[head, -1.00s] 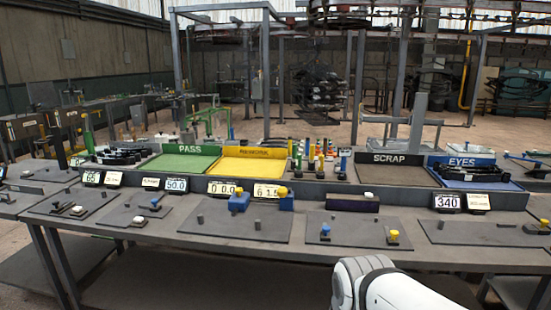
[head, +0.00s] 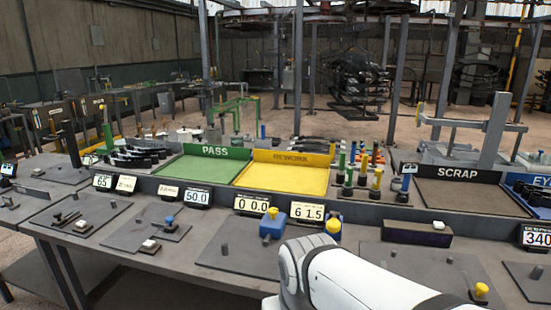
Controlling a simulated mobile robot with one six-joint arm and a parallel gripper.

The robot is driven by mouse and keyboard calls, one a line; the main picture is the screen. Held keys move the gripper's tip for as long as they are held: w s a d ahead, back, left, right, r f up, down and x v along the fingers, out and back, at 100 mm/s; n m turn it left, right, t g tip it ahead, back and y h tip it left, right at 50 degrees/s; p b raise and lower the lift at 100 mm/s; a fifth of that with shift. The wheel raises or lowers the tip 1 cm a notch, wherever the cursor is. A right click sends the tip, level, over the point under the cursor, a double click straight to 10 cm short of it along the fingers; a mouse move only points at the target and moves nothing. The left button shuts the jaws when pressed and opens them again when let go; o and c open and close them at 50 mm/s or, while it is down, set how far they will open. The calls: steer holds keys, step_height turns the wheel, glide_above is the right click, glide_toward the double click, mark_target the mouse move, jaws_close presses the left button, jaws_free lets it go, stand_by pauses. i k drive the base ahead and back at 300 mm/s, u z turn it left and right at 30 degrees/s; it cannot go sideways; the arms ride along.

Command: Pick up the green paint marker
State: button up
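Several upright markers with green, yellow and other coloured bodies stand in a cluster behind the bench's front strip, between the yellow and SCRAP trays. A green marker (head: 341,166) stands at the left of this cluster, with more green ones close by. They are small here, so I cannot tell which is the green paint marker. My white arm link shows at the bottom centre, in front of the bench. My gripper is not in view.
A green PASS tray (head: 205,182), a yellow tray (head: 272,190) and a brown SCRAP tray (head: 465,204) line the bench. Digital displays (head: 308,212) and blue blocks with yellow knobs (head: 272,226) stand in front. A grey gantry frame (head: 493,130) rises behind the SCRAP tray.

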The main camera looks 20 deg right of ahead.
mark_target(342, 160)
steer(key=z, duration=0.35)
steer(key=i, duration=1.05)
steer(key=z, duration=0.7)
